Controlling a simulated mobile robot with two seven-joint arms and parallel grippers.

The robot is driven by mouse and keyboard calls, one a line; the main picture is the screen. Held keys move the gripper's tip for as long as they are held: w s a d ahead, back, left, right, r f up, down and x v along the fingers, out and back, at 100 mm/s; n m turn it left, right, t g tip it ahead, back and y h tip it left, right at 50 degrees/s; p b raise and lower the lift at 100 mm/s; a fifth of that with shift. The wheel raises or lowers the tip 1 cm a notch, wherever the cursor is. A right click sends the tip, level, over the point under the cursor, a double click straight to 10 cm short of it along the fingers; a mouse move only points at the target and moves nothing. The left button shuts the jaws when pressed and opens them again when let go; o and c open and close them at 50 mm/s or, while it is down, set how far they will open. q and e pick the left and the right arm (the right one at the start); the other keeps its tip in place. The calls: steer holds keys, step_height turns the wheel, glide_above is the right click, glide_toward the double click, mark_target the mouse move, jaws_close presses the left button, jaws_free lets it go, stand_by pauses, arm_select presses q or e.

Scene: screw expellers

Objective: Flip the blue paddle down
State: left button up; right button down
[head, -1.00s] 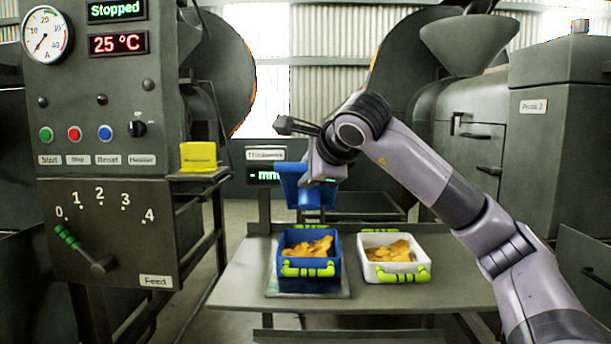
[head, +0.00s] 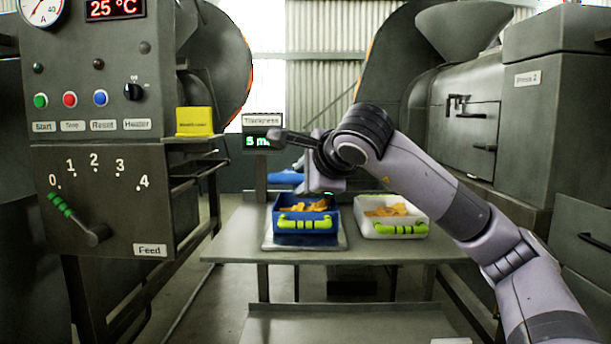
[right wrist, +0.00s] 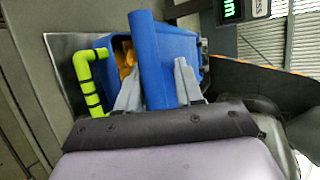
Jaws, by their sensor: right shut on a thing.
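The blue paddle (head: 285,178) shows in the head view just above and behind the blue bin, low and nearly edge-on, partly hidden by my right gripper. In the right wrist view its blue bar (right wrist: 150,60) runs between the two fingers. My right gripper (right wrist: 157,88) is shut on this bar. In the head view the right gripper (head: 322,185) is over the back of the blue bin. The thickness display (head: 262,142) stands behind and reads about 5, its end hidden by my arm. My left gripper is not in view.
The blue bin (head: 305,239) with orange-brown pieces sits on a plate on the table (head: 235,240). A white bin (head: 393,236) with similar pieces stands to its right. The control panel (head: 110,215) with a green-handled lever is at left. A yellow block (head: 195,122) sits on its side shelf.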

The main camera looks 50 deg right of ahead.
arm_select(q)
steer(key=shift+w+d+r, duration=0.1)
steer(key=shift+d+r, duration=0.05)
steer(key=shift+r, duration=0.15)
arm_select(e)
steer(key=shift+d+f, duration=0.1)
steer(key=shift+f, duration=0.3)
steer(key=c, duration=1)
jaws_free()
steer(key=shift+w, duration=0.1)
steer(key=shift+s+r, duration=0.3)
steer(key=shift+s, duration=0.05)
arm_select(q)
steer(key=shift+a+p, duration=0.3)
steer(key=shift+p, duration=0.3)
arm_select(e)
steer(key=v, duration=0.6)
steer(key=shift+s+r, duration=0.1)
steer(key=shift+s, duration=0.05)
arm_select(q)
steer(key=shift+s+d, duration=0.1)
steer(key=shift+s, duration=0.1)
arm_select(e)
steer(key=shift+a, duration=0.2)
